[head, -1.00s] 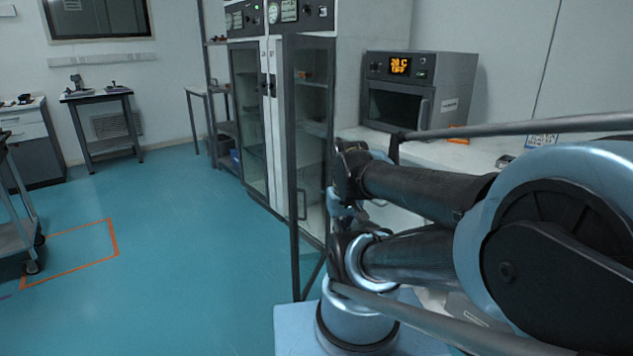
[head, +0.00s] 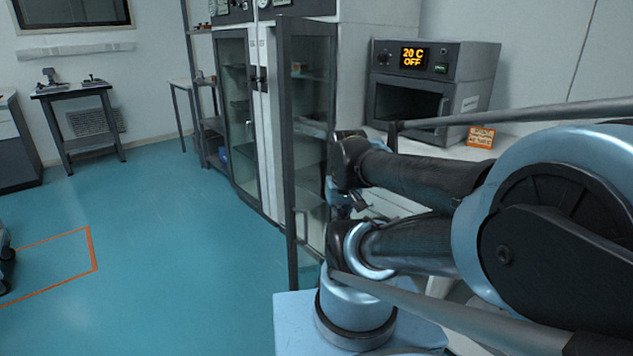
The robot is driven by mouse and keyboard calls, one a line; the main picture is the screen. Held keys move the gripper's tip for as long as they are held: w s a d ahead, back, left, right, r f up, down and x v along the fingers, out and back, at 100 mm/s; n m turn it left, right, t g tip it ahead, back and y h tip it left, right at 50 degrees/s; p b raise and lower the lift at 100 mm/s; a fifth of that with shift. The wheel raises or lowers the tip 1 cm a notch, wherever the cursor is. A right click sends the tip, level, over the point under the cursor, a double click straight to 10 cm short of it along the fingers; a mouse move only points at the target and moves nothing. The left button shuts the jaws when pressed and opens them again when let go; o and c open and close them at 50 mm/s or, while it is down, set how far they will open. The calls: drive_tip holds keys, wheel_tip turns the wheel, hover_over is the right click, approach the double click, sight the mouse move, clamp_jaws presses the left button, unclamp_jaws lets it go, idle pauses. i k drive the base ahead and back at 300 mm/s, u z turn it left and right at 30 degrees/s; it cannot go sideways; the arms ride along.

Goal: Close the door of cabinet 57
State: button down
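Two tall glass-door cabinets stand side by side at the centre. The nearer cabinet's door (head: 284,175), a dark frame with a glass pane, stands open and swung out toward me. Its bar handle (head: 303,225) is low on the door. The farther cabinet's door (head: 238,115) looks shut. I cannot read the number 57 on either cabinet. My folded arm fills the right side, with its dark joint and light-blue links just right of the open door and partly in front of it. I cannot make out my gripper or its fingers.
An oven (head: 440,85) reading "20 C OFF" stands on a white bench at the right, with an orange sign (head: 481,137) beside it. A small table (head: 75,92) stands by the back wall. The blue floor left of the door is clear, with an orange outline (head: 92,250).

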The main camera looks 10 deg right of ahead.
sight(286, 26)
drive_tip(key=i, duration=0.35)
drive_tip(key=u, duration=0.05)
drive_tip(key=k, duration=0.5)
drive_tip(key=z, duration=0.75)
drive_tip(key=k, duration=1.4)
drive_tip(key=u, duration=0.6)
drive_tip(key=i, duration=1)
drive_tip(key=z, duration=0.05)
